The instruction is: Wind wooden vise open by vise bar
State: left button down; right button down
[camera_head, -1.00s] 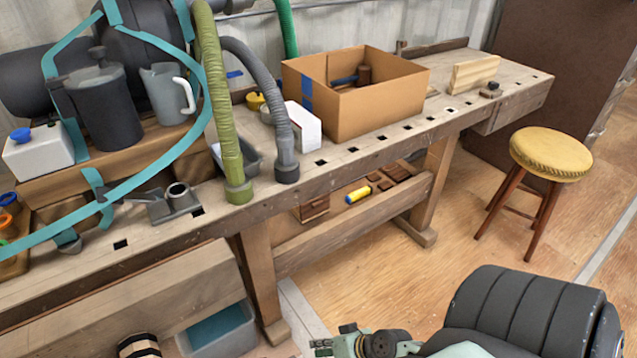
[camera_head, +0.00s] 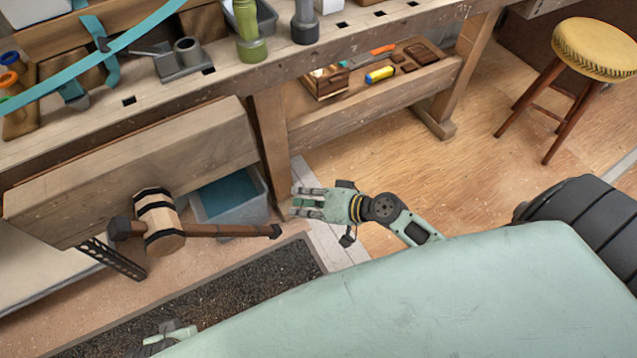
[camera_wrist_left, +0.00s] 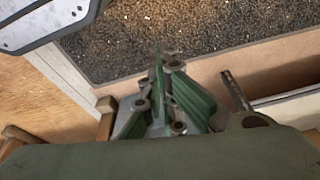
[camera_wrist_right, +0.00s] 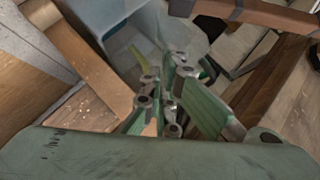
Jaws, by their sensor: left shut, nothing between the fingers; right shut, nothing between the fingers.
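The wooden vise has a long front jaw (camera_head: 130,165) along the bench's front. Its round screw head (camera_head: 160,222), banded in black, stands in front of the jaw. The brown vise bar (camera_head: 228,231) passes through the head and lies nearly level, its dark right end near the bin. It seems to show at the top of the right wrist view (camera_wrist_right: 262,15). My right gripper (camera_head: 298,203) is shut and empty, above and right of the bar's right end, apart from it. My left gripper (camera_head: 168,338) is shut and empty, low and mostly hidden by my body.
A grey bin (camera_head: 232,197) stands under the bench behind the bar. A dark speckled mat (camera_head: 215,303) lies on the floor below. A bench leg (camera_head: 270,145) stands close behind my right gripper. A yellow stool (camera_head: 595,48) is at the far right, with clear floor before it.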

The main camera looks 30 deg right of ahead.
pick_arm(q)
jog(key=shift+r, duration=0.75)
pick_arm(e)
jog(key=a+f, duration=0.2)
jog(key=a, duration=0.1)
jog(key=shift+s+f, duration=0.15)
jog(key=shift+f, duration=0.1)
pick_arm(q)
jog(key=shift+w+f+b, duration=0.2)
jog(key=shift+b, duration=0.25)
pick_arm(e)
jog(key=shift+f, duration=0.2)
